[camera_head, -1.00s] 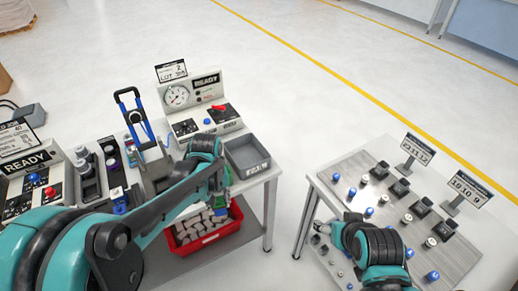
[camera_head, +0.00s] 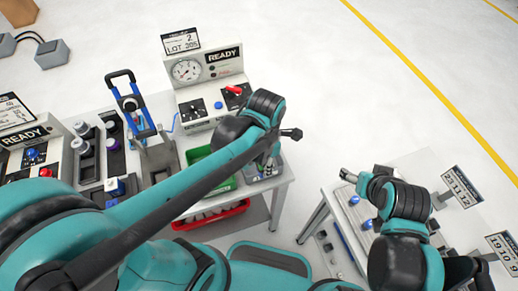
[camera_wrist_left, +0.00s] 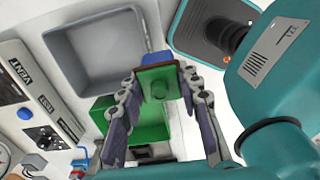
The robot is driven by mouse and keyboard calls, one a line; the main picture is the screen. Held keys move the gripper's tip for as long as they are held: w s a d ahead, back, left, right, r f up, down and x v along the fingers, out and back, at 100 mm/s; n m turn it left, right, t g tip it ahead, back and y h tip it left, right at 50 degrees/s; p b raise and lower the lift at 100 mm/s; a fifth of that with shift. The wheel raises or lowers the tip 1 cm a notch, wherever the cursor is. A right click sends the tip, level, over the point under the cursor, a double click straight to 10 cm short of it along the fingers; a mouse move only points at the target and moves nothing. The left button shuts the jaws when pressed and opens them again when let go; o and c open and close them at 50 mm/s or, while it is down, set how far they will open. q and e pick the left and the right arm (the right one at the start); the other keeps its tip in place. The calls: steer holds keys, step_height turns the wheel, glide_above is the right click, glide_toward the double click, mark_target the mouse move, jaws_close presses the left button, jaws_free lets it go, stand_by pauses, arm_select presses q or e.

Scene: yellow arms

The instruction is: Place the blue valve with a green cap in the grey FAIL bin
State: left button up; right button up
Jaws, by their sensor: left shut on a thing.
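The blue valve with a green cap (camera_wrist_left: 158,86) is between the fingers of my left gripper (camera_wrist_left: 160,92), which is shut on it. The cap faces the wrist camera and a bit of blue shows above it. The grey bin (camera_wrist_left: 72,45) is beside the held valve at the upper left of the wrist view, and its visible floor is empty. In the head view my left gripper (camera_head: 264,164) is at the bench's right end, largely behind my arm, by the grey bin (camera_head: 277,170). My right gripper (camera_head: 348,175) is over the right table; its fingers are too small to judge.
A green bin (camera_head: 222,186) stands beside the grey bin, with a red crate (camera_head: 212,217) below. The READY gauge panel (camera_head: 208,85) rises behind. A blue-handled press (camera_head: 130,105) stands left. The right table (camera_head: 330,200) is separated by a gap.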

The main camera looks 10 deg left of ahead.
arm_select(q)
steer(key=w+a+f+b, duration=0.1)
steer(key=w+f, duration=0.1)
steer(key=w, duration=0.1)
steer(key=w+a+f+b, duration=0.1)
steer(key=w+a+f, duration=0.1)
steer(key=w, duration=0.1)
steer(key=w+a+f+b, duration=0.1)
steer(key=w+f, duration=0.1)
steer(key=w, duration=0.1)
steer(key=shift+w+a+f, duration=0.2)
steer(key=shift+a+f, duration=0.05)
steer(key=shift+a, duration=0.05)
steer(key=shift+f+b, duration=0.9)
steer(key=shift+f, duration=1.05)
steer(key=shift+f, duration=0.1)
steer(key=o, duration=1.2)
